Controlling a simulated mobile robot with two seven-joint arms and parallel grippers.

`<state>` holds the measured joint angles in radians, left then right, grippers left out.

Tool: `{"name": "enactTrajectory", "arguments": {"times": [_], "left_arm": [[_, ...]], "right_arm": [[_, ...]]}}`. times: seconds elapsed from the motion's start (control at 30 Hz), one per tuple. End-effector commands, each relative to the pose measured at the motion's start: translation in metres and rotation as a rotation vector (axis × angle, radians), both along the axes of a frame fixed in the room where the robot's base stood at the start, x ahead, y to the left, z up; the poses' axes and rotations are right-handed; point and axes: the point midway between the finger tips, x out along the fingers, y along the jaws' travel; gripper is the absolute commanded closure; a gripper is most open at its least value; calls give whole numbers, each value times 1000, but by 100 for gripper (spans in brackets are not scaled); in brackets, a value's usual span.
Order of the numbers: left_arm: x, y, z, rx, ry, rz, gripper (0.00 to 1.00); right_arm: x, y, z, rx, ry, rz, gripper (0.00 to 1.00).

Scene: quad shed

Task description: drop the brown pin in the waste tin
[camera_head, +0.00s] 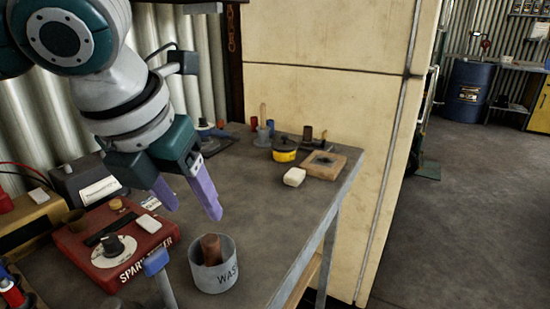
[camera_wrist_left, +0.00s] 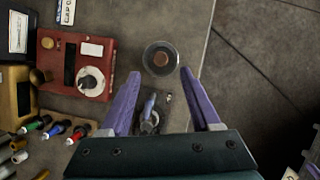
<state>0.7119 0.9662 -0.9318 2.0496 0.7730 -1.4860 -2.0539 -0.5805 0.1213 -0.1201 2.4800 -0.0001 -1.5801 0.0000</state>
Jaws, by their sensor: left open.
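The grey waste tin (camera_head: 222,279), lettered "WAS…", stands on the bench near the front edge. A brown pin (camera_head: 211,249) stands inside it, its top above the rim and its lower part hidden by the wall. In the left wrist view the tin (camera_wrist_left: 147,67) is round, with the brown pin's end (camera_wrist_left: 161,58) inside. My left gripper (camera_head: 190,204) is open and empty, its purple fingers above the bench and apart from the pin. In the wrist view the fingertips (camera_wrist_left: 160,73) flank the tin's near side. My right gripper is not in view.
A red spark tester box (camera_head: 150,243) is left of the tin. A blue-headed tool (camera_head: 156,263) stands close beside it. The middle bench is clear.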

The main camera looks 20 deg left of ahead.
Motion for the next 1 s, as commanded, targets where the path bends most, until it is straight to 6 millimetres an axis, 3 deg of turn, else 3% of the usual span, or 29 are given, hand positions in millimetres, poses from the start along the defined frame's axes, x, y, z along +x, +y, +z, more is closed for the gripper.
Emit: {"name": "enactTrajectory", "arguments": {"times": [0.1,0.27,0.37,0.47,0.57,0.7,0.83,1.0], "left_arm": [[-8,-1,23,0,-3,-1,36],[-15,-3,38,-2,-1,2,36],[-20,-14,36,-41,-4,37,36],[-29,-42,21,-165,-9,168,36],[-44,-79,3,-376,-2,430,36],[-71,-112,-17,-700,50,993,36],[-102,-109,-36,-905,92,1609,36],[-146,-78,-61,-985,42,2284,36]], "right_arm": [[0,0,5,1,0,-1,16],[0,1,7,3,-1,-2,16],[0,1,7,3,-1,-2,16],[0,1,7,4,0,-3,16],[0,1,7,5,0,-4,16],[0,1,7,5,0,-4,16],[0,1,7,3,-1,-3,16],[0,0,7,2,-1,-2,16]]}}
